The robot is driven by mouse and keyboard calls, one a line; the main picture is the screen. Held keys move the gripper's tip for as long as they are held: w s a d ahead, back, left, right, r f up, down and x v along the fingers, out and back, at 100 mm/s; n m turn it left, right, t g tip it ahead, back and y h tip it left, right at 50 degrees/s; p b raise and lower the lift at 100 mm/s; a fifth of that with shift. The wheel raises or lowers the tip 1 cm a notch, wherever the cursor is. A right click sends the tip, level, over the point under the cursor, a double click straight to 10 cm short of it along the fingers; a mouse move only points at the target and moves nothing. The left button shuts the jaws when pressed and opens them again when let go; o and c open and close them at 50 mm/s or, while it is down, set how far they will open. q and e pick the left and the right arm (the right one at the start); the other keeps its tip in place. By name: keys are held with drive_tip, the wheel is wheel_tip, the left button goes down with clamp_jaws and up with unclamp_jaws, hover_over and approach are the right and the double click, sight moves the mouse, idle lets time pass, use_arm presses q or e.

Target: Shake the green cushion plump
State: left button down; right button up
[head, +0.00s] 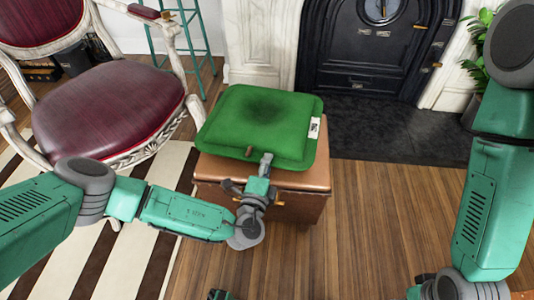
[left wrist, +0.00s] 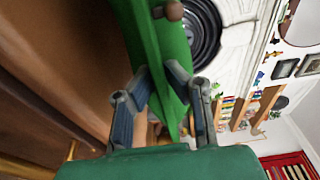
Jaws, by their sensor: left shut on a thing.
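The green cushion (head: 258,122) is over the brown leather box seat (head: 290,205), with a dark hollow in its middle and a white tag on its right side. My left gripper (head: 262,172) is shut on the cushion's near edge. In the left wrist view, the green cushion (left wrist: 160,55) passes between the two fingers of my left gripper (left wrist: 170,85). A small brown knob shows on the cushion near the grip. Whether the cushion rests on the seat or is slightly raised I cannot tell. My right arm is at the right, its gripper mostly cut off at the bottom edge.
A white armchair with dark red upholstery (head: 105,110) stands close on the left, on a striped rug (head: 110,255). A black fireplace (head: 375,50) with a dark hearth (head: 390,130) is behind. A plant (head: 480,45) stands at the right. Wooden floor (head: 375,225) is clear in front.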

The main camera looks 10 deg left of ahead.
use_arm(q)
wheel_tip(320, 180, up, 9)
drive_tip(key=p, duration=0.4)
drive_tip(key=shift+r+p, duration=0.2)
drive_tip(key=shift+p, duration=0.15)
wheel_tip(320, 180, up, 5)
drive_tip(key=p, duration=0.5)
drive_tip(key=shift+r+p, duration=0.2)
drive_tip(key=shift+p, duration=0.1)
